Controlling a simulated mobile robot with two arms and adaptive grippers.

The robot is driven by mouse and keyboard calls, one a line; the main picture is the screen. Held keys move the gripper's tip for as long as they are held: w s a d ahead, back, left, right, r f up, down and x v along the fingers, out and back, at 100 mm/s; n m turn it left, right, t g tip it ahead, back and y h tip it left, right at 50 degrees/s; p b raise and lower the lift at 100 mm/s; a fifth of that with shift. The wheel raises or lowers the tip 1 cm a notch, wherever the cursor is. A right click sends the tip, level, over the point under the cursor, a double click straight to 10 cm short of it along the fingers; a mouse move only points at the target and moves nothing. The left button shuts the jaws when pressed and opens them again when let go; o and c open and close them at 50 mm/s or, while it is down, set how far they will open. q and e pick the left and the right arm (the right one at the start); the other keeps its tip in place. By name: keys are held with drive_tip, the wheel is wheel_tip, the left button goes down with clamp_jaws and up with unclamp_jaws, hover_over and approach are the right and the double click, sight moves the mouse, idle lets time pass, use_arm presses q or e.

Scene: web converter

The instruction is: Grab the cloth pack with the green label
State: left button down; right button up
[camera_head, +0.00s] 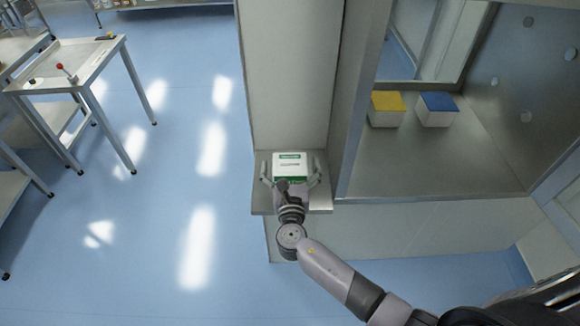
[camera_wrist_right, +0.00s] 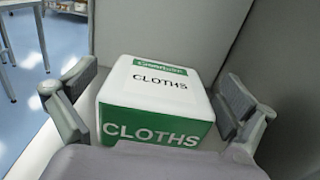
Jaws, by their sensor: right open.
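The cloth pack (camera_head: 290,164) is a white box with a green label, standing on a narrow metal ledge (camera_head: 262,198) in the head view. In the right wrist view the cloth pack (camera_wrist_right: 160,82) reads "CLOTHS" on its top and on its green front side. My right gripper (camera_head: 291,178) is open, with one finger on each side of the pack. My left gripper is not in view.
A tall grey panel (camera_head: 290,75) stands directly behind the ledge. To the right, a metal cabinet holds a yellow-topped box (camera_head: 387,108) and a blue-topped box (camera_head: 437,109). A metal table (camera_head: 75,65) stands at the far left. The blue floor (camera_head: 150,220) between is clear.

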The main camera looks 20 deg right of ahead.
drive_tip(key=shift+w+d, duration=0.1)
drive_tip(key=shift+w, duration=0.15)
drive_tip(key=shift+c, duration=0.4)
drive_tip(key=c, duration=1.3)
